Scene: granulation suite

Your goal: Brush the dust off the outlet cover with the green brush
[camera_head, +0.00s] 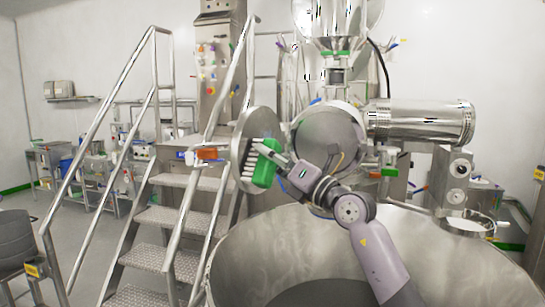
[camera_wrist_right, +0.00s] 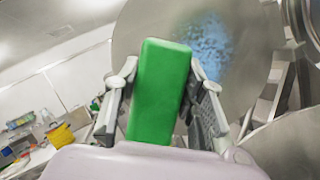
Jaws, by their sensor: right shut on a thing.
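The outlet cover (camera_head: 262,122) is a round steel disc standing open on edge beside the machine's outlet; in the right wrist view its face (camera_wrist_right: 150,25) fills the background. A pale blue dust patch (camera_wrist_right: 207,45) lies on that face, right of the brush. The green brush (camera_head: 265,170) has white bristles that point left, close to the cover; whether they touch cannot be told. My right gripper (camera_head: 271,156) is shut on the brush's green block (camera_wrist_right: 160,90), with a finger on each side. My left gripper is not in view.
A large steel bowl (camera_head: 235,250) stands below my right arm. Metal steps with handrails (camera_head: 165,215) are at left. The round machine outlet (camera_head: 328,140) and a horizontal steel cylinder (camera_head: 420,120) are right of the cover.

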